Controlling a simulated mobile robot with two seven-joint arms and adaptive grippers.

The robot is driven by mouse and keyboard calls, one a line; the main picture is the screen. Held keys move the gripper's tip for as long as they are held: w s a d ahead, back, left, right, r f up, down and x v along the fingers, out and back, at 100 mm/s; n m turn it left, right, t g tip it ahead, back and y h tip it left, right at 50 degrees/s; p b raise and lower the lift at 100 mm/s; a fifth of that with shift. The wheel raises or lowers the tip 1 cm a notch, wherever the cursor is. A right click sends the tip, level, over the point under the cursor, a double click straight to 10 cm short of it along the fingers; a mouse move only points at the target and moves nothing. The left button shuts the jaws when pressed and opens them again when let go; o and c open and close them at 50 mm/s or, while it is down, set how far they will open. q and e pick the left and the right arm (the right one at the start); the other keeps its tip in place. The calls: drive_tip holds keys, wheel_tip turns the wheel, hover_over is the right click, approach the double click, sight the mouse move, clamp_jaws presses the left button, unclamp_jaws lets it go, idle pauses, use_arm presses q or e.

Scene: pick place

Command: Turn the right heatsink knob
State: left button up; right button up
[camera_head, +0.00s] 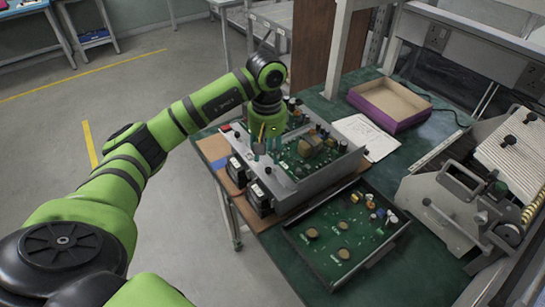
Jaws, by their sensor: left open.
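An open grey metal chassis (320,176) with a green circuit board stands on the table. Two black finned heatsinks (259,198) are on its near left side. My left gripper (262,149) points down over the chassis's left part, above and slightly left of this knob. It is open, and I see nothing between its fingers. The gripper is small in the picture and hides part of the board, so I cannot tell if it touches anything. My right gripper is out of view.
A green board in a shallow tray (308,258) lies in front of the chassis. A purple open box (366,122) and paper sheets (377,151) lie behind it. A grey machine (440,201) fills the right side. An upright post (340,48) stands behind the chassis.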

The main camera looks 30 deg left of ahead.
sight(268, 168)
use_arm(q)
wheel_tip(268, 168, down, 5)
drive_tip(key=shift+f+p, duration=0.1)
drive_tip(key=shift+p, duration=0.4)
drive_tip(key=shift+w, duration=0.1)
clamp_jaws()
